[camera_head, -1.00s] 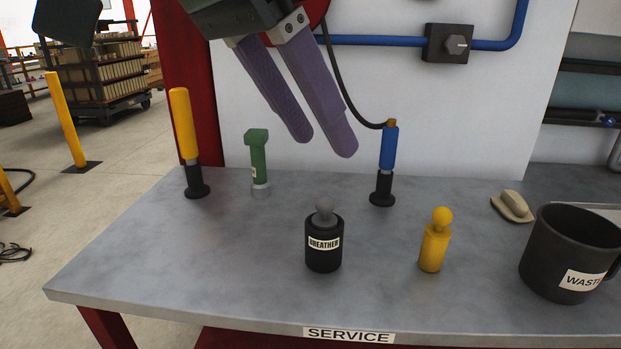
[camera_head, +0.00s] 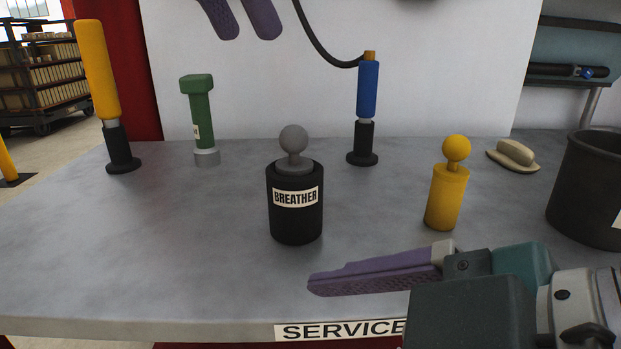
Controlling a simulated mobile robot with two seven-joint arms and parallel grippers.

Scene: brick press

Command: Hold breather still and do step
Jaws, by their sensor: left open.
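The breather (camera_head: 295,215) is a black cylinder with a white BREATHER label and a grey ball knob (camera_head: 293,140) on top. It stands upright in the middle of the bench. My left gripper (camera_head: 245,35) is at the top edge, above and behind the breather. Its two purple fingers are apart with nothing between them, and the rest of it is cut off. My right gripper (camera_head: 312,282) comes in from the lower right, in front of the breather and apart from it in the picture. Its fingers overlap from the side, so its opening is hidden.
On the bench (camera_head: 150,260) stand a yellow-handled tool (camera_head: 97,70), a green tool (camera_head: 202,115), a blue tool (camera_head: 368,90) with a cable, a yellow ball-topped peg (camera_head: 446,195), a beige pad (camera_head: 513,155) and a dark waste cup (camera_head: 590,190). The front left is clear.

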